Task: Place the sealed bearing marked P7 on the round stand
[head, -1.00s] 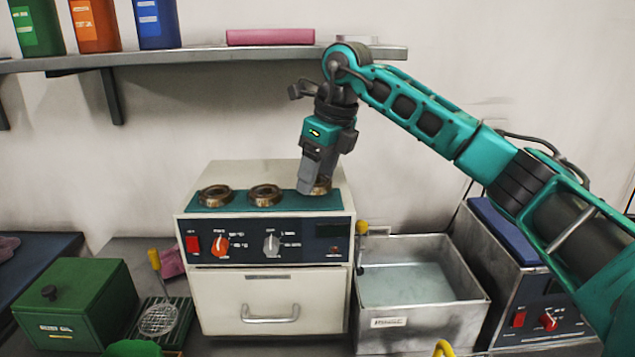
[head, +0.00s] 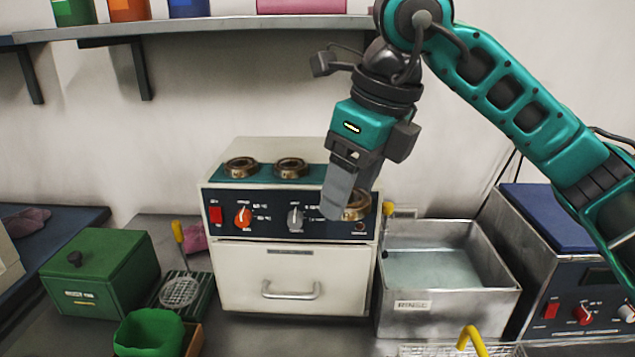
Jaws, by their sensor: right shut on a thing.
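My right gripper (head: 340,202) is shut on a bronze-coloured bearing ring (head: 358,206), in front of the right part of the white heater box's front panel. The fingers cover part of this ring. Two similar rings, a left one (head: 241,167) and a middle one (head: 290,168), sit on the green top of the heater box (head: 292,258). No P7 mark can be read on any ring at this size. I cannot make out a round stand in this view. My left gripper is not in view.
A metal rinse tank (head: 445,301) with liquid stands right of the heater, beside a blue-topped unit (head: 548,220). A green lidded box (head: 100,275), a green cup (head: 149,334) and a small rack (head: 190,297) are at left. A shelf (head: 215,30) runs above.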

